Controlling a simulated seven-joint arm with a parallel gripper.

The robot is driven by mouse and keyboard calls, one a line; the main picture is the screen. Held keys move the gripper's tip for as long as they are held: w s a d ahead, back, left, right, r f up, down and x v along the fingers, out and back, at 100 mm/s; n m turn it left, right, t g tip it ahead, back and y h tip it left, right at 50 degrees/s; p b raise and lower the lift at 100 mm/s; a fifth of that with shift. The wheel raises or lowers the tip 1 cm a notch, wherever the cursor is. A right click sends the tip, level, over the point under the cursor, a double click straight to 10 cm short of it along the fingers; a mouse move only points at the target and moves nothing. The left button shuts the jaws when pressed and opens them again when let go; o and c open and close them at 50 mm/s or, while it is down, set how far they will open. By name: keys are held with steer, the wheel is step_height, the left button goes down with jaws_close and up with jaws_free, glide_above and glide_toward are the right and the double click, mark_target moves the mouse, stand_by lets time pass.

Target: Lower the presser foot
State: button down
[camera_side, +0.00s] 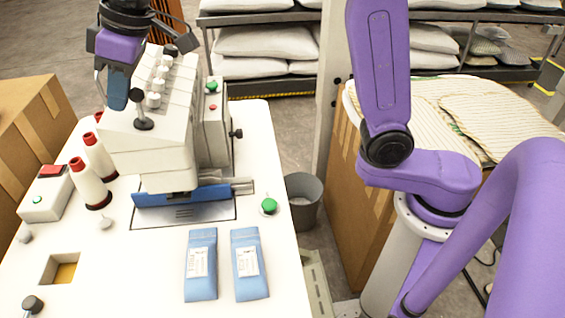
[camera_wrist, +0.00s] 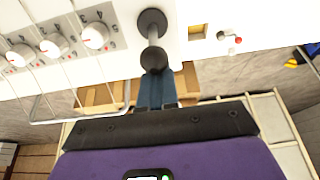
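The white sewing machine (camera_side: 150,140) stands on the white table, with numbered dials along its top. A black knob on a short stem (camera_side: 141,122) sticks out of its near upper edge; the wrist view shows the knob (camera_wrist: 153,60) and its round base close up. The presser foot area (camera_side: 178,194) is dark and small below the head, and I cannot make out the foot's height. My gripper (camera_side: 118,97) is above the machine's left end, its blue fingers pointing down. In the wrist view the fingers (camera_wrist: 156,92) look closed together, just below the knob, with no object visible between them.
Red-topped thread cones (camera_side: 90,185) and a control box (camera_side: 47,193) stand left of the machine. Two blue packets (camera_side: 201,262) lie at the front, near a green button (camera_side: 268,205). The table has a square hole (camera_side: 49,270) at front left.

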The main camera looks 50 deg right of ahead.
steer(key=shift+s+d, duration=0.55)
stand_by(0.5)
steer(key=shift+s+d+f, duration=0.25)
steer(key=shift+s+d, duration=0.2)
stand_by(1.0)
steer(key=shift+w+a+r, duration=0.15)
steer(key=shift+r, duration=0.85)
steer(key=shift+w+a+r, duration=0.15)
steer(key=shift+r, duration=0.85)
steer(key=shift+w+a+r, duration=0.15)
steer(key=shift+r, duration=0.85)
steer(key=s+d+f+n+g+h, duration=0.1)
steer(key=s+d+f, duration=0.8)
steer(key=s+d, duration=0.3)
steer(key=s+d+f+n+g+h, duration=0.1)
steer(key=s+d+f+n+g, duration=0.1)
steer(key=s+d+f, duration=0.8)
steer(key=s+d, duration=0.2)
steer(key=s, duration=0.5)
steer(key=shift+d+f+n+h, duration=0.15)
steer(key=shift+n+h, duration=0.15)
steer(key=shift+h, duration=0.1)
